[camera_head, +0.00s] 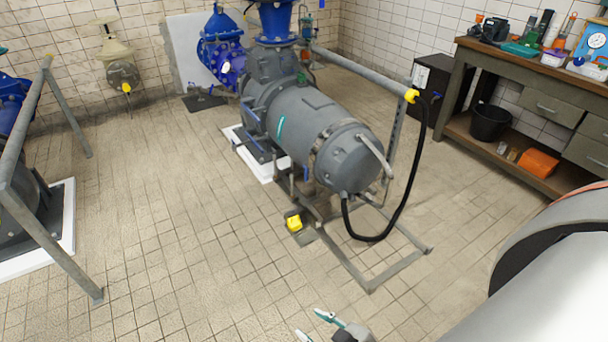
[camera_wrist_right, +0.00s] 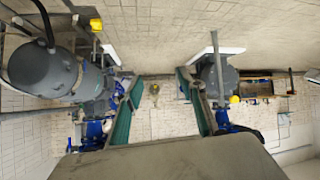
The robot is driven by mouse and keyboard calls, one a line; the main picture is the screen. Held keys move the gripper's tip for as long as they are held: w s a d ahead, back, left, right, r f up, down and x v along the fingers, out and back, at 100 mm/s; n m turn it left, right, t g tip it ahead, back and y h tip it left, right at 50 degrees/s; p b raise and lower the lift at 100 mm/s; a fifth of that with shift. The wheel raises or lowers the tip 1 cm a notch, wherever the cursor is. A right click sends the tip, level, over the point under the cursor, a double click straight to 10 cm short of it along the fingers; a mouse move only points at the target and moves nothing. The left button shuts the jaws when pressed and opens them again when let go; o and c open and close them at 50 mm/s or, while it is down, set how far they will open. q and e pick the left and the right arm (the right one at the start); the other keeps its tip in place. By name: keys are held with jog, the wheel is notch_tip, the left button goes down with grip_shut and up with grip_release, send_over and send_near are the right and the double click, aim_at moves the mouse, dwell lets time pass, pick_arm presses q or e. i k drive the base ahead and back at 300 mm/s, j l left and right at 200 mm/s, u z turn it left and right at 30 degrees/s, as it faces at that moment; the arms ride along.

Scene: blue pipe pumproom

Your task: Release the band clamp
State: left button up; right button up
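The grey motor (camera_head: 310,120) lies on a frame in the middle of the head view. A band (camera_head: 318,150) runs around it near its front end, apparently the band clamp. A pale lever-like bar (camera_head: 376,156) stands at the front end; I cannot tell whether it belongs to the band. My right gripper (camera_head: 314,326) is at the bottom edge of the head view, apart from the motor and nearer to me. In the right wrist view its two green-padded fingers (camera_wrist_right: 160,90) are spread with nothing between them. The motor (camera_wrist_right: 45,72) also shows there at left. My left gripper is not in view.
A black hose (camera_head: 412,185) loops from a grey rail to the motor's underside. The metal floor frame (camera_head: 372,284) extends forward. A yellow item (camera_head: 294,222) is on the floor. A workbench (camera_head: 530,68) stands at right and a railing (camera_head: 45,240) at left.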

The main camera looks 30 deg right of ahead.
aim_at(306, 169)
jog(key=i+l+z, duration=0.2)
jog(key=i, duration=0.45)
jog(key=i+l+z, duration=0.15)
jog(key=i+l, duration=0.15)
jog(key=i, duration=0.35)
jog(key=i+l+z, duration=0.2)
jog(key=i, duration=0.45)
